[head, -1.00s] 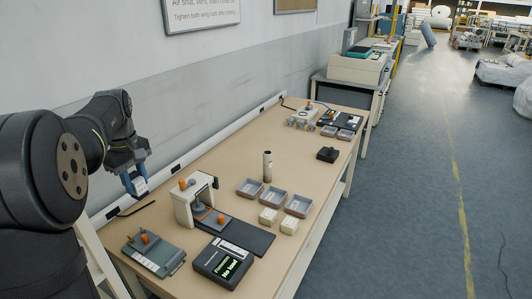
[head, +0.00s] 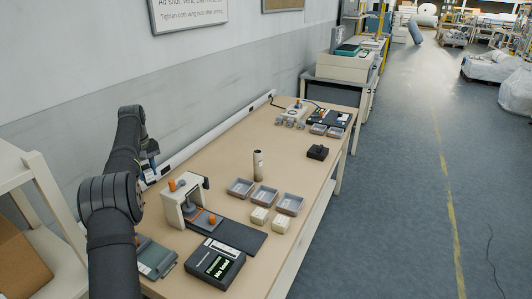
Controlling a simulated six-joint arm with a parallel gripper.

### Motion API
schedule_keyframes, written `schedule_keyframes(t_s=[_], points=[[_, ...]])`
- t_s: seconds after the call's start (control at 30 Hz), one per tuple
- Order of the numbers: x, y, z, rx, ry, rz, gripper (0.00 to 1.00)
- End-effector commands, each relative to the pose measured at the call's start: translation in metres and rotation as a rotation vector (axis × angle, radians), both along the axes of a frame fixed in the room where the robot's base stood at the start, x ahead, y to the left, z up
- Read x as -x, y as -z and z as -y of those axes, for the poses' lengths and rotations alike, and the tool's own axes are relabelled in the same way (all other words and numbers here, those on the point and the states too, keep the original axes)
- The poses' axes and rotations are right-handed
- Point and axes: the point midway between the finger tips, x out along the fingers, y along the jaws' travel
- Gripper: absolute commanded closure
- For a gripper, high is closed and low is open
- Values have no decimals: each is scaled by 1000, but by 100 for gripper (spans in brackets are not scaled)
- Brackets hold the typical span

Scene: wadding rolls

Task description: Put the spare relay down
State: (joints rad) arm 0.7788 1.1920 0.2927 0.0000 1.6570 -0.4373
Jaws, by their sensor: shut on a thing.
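My gripper (head: 149,166) hangs over the table's left back edge by the wall, partly hidden behind my own arm. Its blue fingers are shut on a small pale thing, taken to be the spare relay; its shape is mostly hidden here. It is held above the table and apart from the things on it. The wooden table (head: 222,152) runs away from me along the wall.
A press-like fixture (head: 177,205) with orange knobs stands near my arm, beside a dark display box (head: 215,265). The table's back middle is clear.

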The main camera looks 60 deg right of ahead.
Motion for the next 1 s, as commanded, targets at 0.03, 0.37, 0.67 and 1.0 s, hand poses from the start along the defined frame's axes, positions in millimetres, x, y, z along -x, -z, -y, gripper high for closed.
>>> schedule_keyframes(t_s=[0.03, 0.37, 0.67, 1.0], points=[[-4, 11, 3, 0, 10, -1, 94], [-15, 45, 12, 0, 50, 1, 94], [-14, 72, 12, -3, 52, -2, 94], [-15, 107, 12, 0, 52, -1, 94]])
